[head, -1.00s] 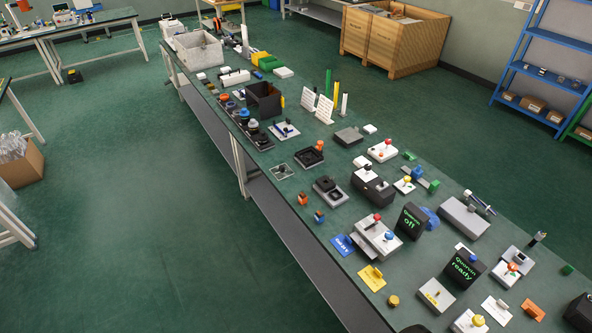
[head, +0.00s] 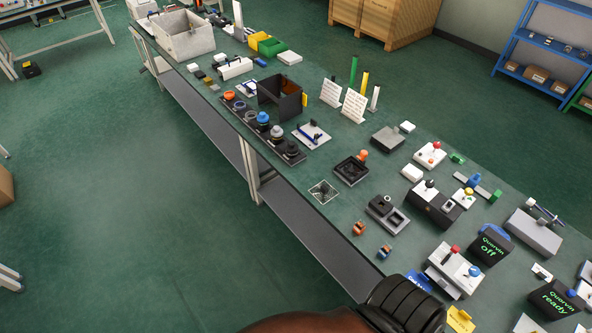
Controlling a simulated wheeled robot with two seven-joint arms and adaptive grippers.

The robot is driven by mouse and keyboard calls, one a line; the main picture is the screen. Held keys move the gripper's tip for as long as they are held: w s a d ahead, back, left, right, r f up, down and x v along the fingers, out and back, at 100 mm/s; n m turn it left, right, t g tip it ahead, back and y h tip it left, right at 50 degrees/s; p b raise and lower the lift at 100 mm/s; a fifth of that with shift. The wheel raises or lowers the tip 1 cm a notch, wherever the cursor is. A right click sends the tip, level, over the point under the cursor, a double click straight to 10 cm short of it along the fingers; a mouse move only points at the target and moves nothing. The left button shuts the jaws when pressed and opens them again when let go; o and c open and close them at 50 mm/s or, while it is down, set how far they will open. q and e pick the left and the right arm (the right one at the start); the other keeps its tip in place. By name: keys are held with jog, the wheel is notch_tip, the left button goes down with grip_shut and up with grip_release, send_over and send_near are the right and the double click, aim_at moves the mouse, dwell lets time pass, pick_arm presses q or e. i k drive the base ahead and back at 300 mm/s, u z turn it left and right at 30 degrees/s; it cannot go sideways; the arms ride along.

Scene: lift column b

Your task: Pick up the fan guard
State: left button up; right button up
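The fan guard appears to be the small square metal grille (head: 322,192) lying flat near the front edge of the green table, in the middle of the head view. Its surface looks grey and see-through with a lighter rim. Nothing touches it. A black square fan-like unit (head: 351,170) sits just to its right and behind it. A brown and black ribbed part of my own body shows at the bottom edge, apart from the grille. No fingers of either gripper are in view.
Near the grille are a grey two-socket block (head: 387,214), small orange (head: 358,229) and blue (head: 384,252) pieces, a row of round knobs (head: 263,120) and a white board (head: 311,134). The tabletop (head: 291,182) left of the grille is bare.

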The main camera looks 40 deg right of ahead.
aim_at(323, 187)
jog(key=i, duration=0.9)
jog(key=z, duration=0.2)
